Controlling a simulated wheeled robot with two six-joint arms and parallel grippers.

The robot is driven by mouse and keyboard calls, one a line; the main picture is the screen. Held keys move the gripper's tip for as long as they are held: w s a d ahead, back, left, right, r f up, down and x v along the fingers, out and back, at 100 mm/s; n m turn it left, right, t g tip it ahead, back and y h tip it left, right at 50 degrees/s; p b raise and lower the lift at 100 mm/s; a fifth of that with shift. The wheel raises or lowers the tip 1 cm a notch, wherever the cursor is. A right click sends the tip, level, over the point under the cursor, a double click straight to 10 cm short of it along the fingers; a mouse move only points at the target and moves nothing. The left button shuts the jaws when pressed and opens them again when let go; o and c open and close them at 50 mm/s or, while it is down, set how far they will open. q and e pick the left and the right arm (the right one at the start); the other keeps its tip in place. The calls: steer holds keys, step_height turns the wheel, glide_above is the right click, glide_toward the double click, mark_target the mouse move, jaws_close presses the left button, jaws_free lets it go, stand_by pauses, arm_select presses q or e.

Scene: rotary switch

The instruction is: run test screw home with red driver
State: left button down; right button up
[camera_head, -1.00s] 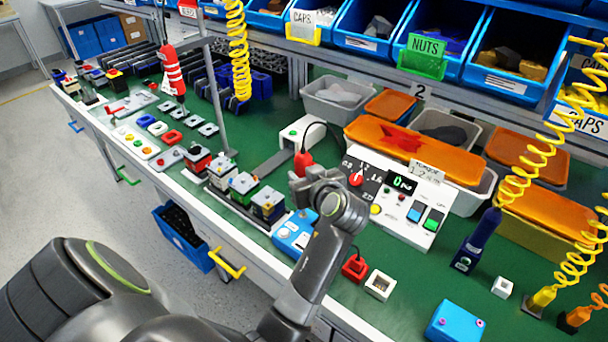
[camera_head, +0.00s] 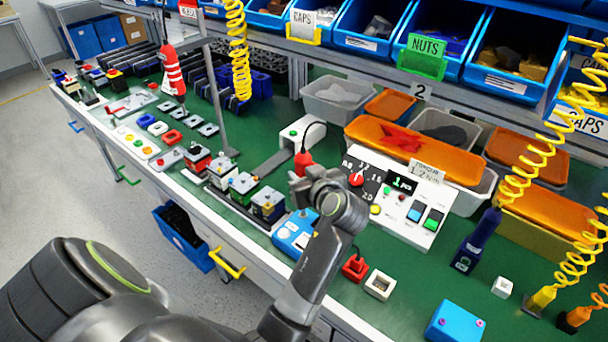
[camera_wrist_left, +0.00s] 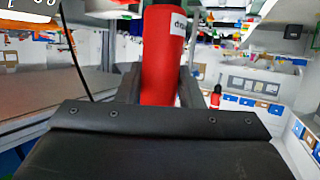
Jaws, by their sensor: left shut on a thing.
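My left gripper (camera_head: 302,182) is shut on the red driver (camera_head: 303,160), whose red top and dark cable show above the jaws in the head view. In the left wrist view the red driver (camera_wrist_left: 163,55) stands between the two dark fingers, with a white label partly in view. The driver's tip is hidden behind my gripper and wrist. A blue fixture block (camera_head: 293,232) sits just below my gripper in the picture. I cannot make out the test screw or whether the driver touches it. My right gripper is out of view.
A white control box (camera_head: 400,222) with a red knob, lit display and buttons stands right of my gripper. Switch assemblies (camera_head: 240,186) line the bench to the left. Green bench (camera_head: 410,285) is partly clear.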

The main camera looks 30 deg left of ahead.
mark_target(306, 161)
arm_select(q)
steer(key=shift+r, duration=0.15)
steer(key=shift+r+p, duration=2)
steer(key=shift+r, duration=0.15)
